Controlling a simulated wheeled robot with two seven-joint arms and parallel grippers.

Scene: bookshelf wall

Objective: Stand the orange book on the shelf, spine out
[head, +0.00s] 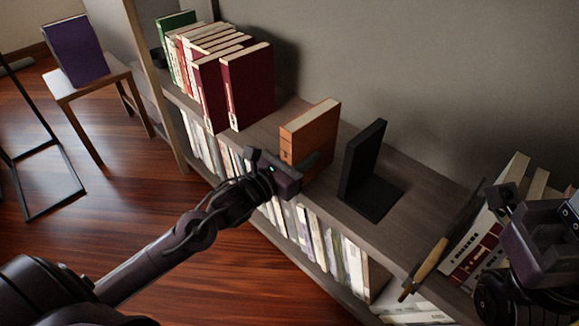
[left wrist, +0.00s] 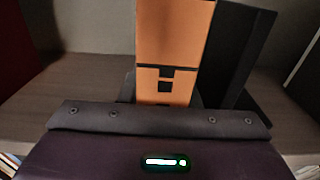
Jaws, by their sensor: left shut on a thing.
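The orange book (head: 318,135) is upright over the shelf top (head: 285,112), between dark red books and a black bookend (head: 362,160), with gaps on both sides. Its narrow orange spine with black marks faces my left wrist camera (left wrist: 172,40) and the room; pale page edges show on top. My left gripper (head: 306,166) is shut on the book's lower part from the front. The gripper hides the book's bottom edge, so I cannot tell if it touches the shelf. My right gripper (head: 545,235) is at the right edge, its fingers unclear.
A row of dark red books (head: 248,85) stands left of the orange book. More books (head: 475,250) lean at the right, near a thin dark object with a tan end (head: 425,270). Books fill the lower shelf. A purple book (head: 75,50) stands on a stool (head: 90,85) at far left.

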